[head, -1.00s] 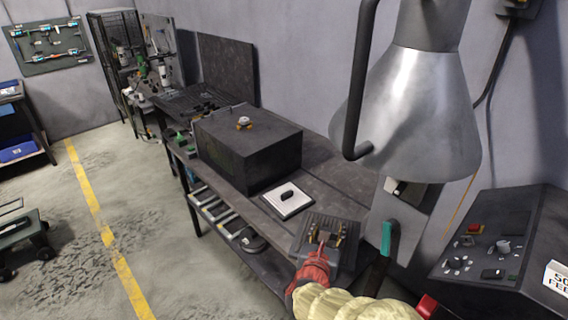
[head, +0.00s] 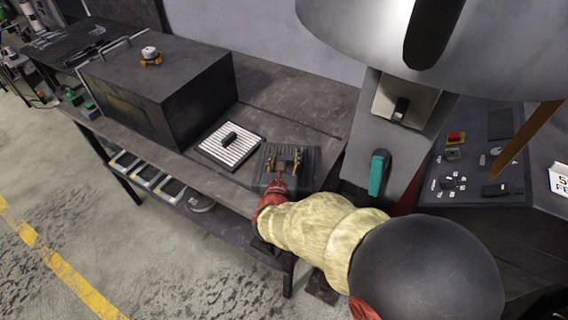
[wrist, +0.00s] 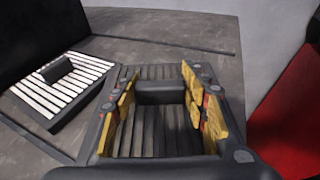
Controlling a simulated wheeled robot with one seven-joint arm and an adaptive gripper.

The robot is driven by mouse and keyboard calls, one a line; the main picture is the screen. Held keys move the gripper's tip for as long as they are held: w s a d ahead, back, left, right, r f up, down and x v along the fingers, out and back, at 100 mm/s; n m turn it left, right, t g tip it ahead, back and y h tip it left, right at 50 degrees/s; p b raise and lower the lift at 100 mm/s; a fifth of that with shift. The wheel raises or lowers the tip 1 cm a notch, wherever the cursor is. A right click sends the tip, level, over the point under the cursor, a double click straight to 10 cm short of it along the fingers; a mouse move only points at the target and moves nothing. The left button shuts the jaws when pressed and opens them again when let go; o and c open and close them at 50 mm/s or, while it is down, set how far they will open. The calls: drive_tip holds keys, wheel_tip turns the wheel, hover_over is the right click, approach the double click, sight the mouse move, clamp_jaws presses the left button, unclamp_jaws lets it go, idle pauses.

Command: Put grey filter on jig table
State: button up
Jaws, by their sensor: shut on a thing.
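The grey filter (head: 308,166) is a dark, square, slatted plate at the right part of the dark bench top (head: 290,110). The filter looks level and close to the bench top. I cannot tell whether it touches it.
A white slatted filter with a dark handle (head: 213,152) lies just left of the grey one. A large dark box (head: 165,85) stands further left. A grey machine with a teal handle (head: 377,174) and a control panel (head: 470,165) are at right. A metal lamp shade overhangs.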

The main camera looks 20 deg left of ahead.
drive_tip(key=shift+f, duration=0.95)
drive_tip(key=shift+f+b, duration=0.2)
drive_tip(key=shift+b, duration=0.2)
drive_tip(key=o, duration=1.3)
drive_tip(key=shift+o, duration=0.2)
drive_tip(key=shift+r, duration=0.1)
drive_tip(key=shift+s+r+p, duration=0.15)
drive_tip(key=shift+p, duration=0.15)
drive_tip(key=p+v, duration=0.3)
drive_tip(key=v, duration=0.7)
drive_tip(key=shift+s+r, duration=0.1)
drive_tip(key=shift+s, duration=0.1)
drive_tip(key=shift+s+d+r, duration=0.1)
drive_tip(key=shift+s+d, duration=0.15)
drive_tip(key=shift+s, duration=0.4)
